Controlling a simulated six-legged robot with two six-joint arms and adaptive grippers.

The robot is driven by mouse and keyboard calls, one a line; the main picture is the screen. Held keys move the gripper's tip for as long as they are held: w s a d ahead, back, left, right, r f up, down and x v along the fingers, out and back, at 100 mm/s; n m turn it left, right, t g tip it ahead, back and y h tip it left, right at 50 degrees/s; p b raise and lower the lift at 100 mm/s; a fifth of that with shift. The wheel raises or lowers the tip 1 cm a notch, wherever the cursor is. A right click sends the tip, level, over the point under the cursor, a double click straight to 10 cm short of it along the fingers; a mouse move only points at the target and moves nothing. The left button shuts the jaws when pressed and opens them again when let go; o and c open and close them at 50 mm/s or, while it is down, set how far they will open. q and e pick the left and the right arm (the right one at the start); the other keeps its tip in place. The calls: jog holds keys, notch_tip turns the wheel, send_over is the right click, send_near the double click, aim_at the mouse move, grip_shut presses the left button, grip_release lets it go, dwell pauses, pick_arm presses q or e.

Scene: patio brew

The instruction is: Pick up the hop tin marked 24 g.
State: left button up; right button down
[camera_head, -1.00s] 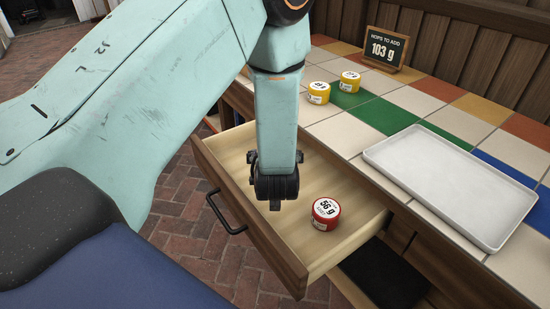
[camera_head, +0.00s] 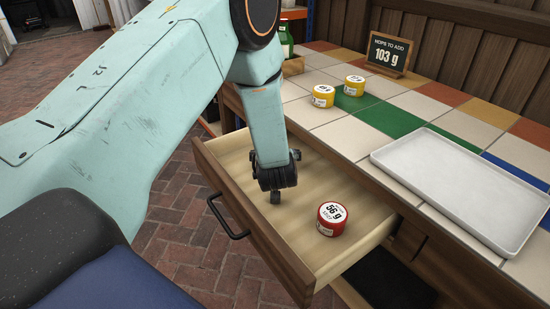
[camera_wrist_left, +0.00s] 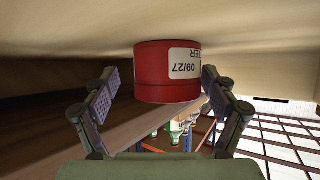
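No label in view reads clearly as 24 g. Two yellow tins stand on the tiled counter, a nearer one (camera_head: 323,96) and a farther one (camera_head: 354,86); their numbers are too small to read surely. A red tin marked 56 g (camera_head: 332,218) stands in the open drawer. My left gripper (camera_head: 276,192) points down into the drawer, left of that tin and apart from it. In the left wrist view a red tin (camera_wrist_left: 168,72) with 09/27 on its upside-down label shows beyond my spread, empty fingers (camera_wrist_left: 165,105); its weight mark is hidden. My right gripper is out of view.
The wooden drawer (camera_head: 255,240) is pulled out, with free floor around the red tin. A white tray (camera_head: 460,185) lies on the counter's right. A sign reading 103 g (camera_head: 389,54) stands at the back. A green bottle (camera_head: 286,40) is behind my arm.

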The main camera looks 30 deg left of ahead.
pick_arm(q)
jog(key=shift+c, duration=1.4)
jog(key=c, duration=0.9)
jog(key=shift+o, duration=0.2)
jog(key=shift+r, duration=0.1)
